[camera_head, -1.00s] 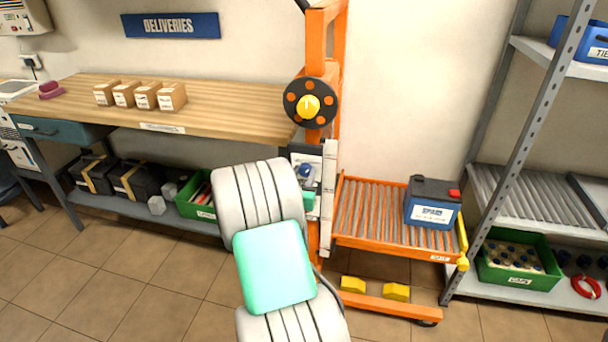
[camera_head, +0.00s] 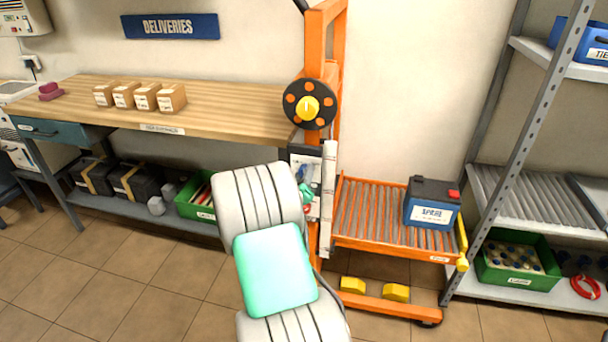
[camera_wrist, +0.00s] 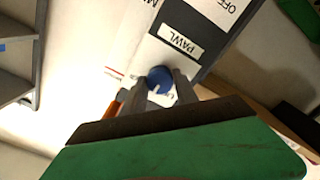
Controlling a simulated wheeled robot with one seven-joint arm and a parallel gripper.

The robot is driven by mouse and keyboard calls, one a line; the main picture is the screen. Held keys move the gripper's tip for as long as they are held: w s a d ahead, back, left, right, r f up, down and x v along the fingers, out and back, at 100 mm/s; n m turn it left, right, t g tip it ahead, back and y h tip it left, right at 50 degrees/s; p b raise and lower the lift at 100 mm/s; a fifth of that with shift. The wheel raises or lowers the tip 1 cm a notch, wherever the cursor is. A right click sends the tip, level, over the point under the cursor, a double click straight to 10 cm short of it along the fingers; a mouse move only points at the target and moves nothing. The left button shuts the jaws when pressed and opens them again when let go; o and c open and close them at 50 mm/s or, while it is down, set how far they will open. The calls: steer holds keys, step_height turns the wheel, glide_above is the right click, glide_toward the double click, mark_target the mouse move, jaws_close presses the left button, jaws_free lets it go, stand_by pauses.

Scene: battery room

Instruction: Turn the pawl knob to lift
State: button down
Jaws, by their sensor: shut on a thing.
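In the head view the control panel (camera_head: 314,165) is on the orange lifter's mast, and a bit of blue shows there behind my arm. My gripper (camera_head: 306,190) is at the panel, mostly hidden by my arm's links. Part of the lettering by the knob is covered by the fingers.
The orange lifter has a roller platform (camera_head: 372,215) carrying a dark and blue battery (camera_head: 433,204). A black handwheel (camera_head: 310,104) with a yellow hub is above the panel. A wooden bench (camera_head: 220,112) is left, a grey shelf rack (camera_head: 517,150) right.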

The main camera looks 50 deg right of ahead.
steer(key=shift+w+a+f+n+p, duration=0.1)
steer(key=shift+n+p, duration=0.75)
steer(key=shift+n, duration=1.5)
steer(key=shift+a+n+p, duration=0.1)
steer(key=shift+n+p, duration=0.7)
steer(key=shift+n, duration=1.55)
steer(key=c, duration=1.2)
jaws_free()
steer(key=shift+o, duration=1.3)
steer(key=shift+d, duration=0.1)
steer(key=b+v, duration=0.1)
steer(key=v, duration=0.7)
